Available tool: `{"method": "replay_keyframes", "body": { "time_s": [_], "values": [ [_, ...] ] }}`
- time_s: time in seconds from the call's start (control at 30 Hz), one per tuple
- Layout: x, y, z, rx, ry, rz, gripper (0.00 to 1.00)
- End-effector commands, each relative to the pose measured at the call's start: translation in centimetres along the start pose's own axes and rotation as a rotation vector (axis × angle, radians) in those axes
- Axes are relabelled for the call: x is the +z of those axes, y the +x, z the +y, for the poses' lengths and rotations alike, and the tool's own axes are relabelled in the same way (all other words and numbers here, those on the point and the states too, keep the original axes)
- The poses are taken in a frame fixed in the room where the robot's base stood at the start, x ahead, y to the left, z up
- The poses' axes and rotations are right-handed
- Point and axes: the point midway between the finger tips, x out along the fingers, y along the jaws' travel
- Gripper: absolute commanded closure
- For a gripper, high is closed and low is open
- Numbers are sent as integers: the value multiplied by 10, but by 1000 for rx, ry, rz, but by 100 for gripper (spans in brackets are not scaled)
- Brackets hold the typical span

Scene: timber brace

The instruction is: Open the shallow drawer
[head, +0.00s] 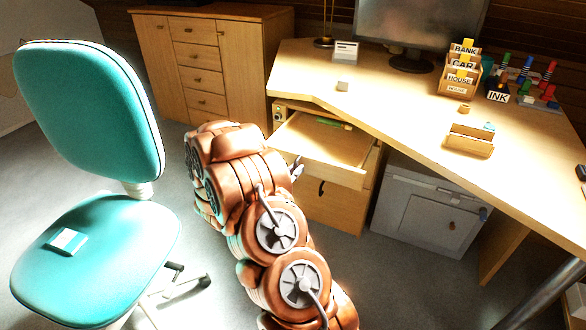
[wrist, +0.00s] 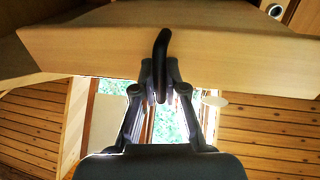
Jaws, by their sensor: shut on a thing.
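The shallow drawer (head: 318,150) stands pulled out from under the desk, and a green item (head: 333,124) lies in it toward the back. In the wrist view the drawer's wooden front (wrist: 90,45) fills the upper part. Its dark curved handle (wrist: 161,55) stands out from that front. My gripper (wrist: 163,88) is shut on the handle, with a finger on each side of it. In the head view my gripper (head: 297,168) shows only in part at the drawer front; my copper-coloured arm hides the rest and the handle.
A teal chair (head: 90,110) stands close at the left, with a small box (head: 68,241) on its seat. A deeper drawer (head: 335,205) is below the shallow one. A grey cabinet (head: 428,210) stands under the desk (head: 400,110). Floor is clear right of my arm.

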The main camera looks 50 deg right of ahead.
Motion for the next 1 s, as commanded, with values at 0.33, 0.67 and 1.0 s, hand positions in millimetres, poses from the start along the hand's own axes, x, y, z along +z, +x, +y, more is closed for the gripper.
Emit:
{"method": "replay_keyframes", "body": {
  "time_s": [0.33, 0.67, 1.0],
  "values": [
    [-1, 2, 3, 8, 0, 2, 79],
    [0, 1, 1, 2, 1, 0, 63],
    [0, -12, -1, -1, 1, -2, 63]
  ]
}}
